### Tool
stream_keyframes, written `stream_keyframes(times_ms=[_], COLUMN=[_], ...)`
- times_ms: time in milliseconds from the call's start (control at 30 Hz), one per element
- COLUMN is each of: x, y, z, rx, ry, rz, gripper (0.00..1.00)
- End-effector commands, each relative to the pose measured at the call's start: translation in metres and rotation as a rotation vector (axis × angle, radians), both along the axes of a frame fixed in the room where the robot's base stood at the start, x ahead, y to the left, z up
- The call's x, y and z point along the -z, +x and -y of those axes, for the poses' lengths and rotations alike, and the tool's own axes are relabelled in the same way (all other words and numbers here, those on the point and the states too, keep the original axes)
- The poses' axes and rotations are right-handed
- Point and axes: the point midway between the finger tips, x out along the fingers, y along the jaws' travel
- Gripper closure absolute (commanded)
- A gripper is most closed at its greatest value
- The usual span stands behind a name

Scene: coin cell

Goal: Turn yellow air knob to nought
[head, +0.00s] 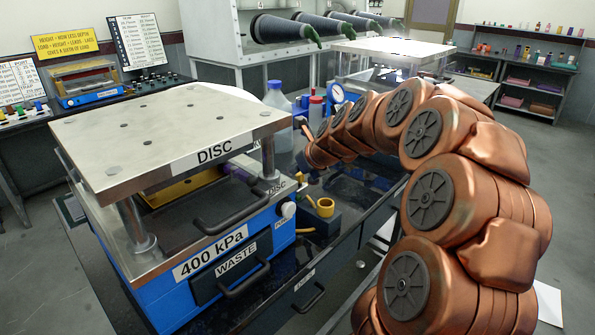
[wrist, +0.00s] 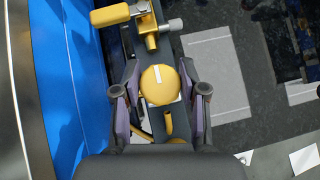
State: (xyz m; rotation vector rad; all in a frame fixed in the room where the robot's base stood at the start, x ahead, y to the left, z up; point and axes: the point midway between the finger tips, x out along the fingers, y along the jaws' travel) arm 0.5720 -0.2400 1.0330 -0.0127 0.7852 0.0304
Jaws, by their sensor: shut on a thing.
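The yellow air knob (wrist: 158,92) is round and seen from above in the wrist view, with a white pointer line near its upper edge that points up and slightly left. My gripper (wrist: 160,100) is shut on it, with one purple pad at its left side and one at its right. Any scale marks around the knob cannot be read. In the head view my gripper cannot be made out clearly beyond the copper arm. A yellow ring-shaped part (head: 325,207) shows there on a dark block beside the blue press; I cannot tell whether it is the knob.
In the wrist view a yellow handle (wrist: 110,15) and a fitting with a grey knurled end (wrist: 175,25) lie just above the knob. The blue press wall (wrist: 75,90) runs close on the left. In the head view the press's steel plate (head: 110,118) overhangs it.

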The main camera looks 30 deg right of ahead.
Motion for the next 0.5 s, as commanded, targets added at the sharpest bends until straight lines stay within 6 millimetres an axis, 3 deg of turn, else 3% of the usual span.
stream_keyframes(times_ms=[500], x=[-0.0004], y=[0.0006], z=[0.0020], rx=[-0.103], ry=[0.000], rz=[0.002], gripper=[0.93])
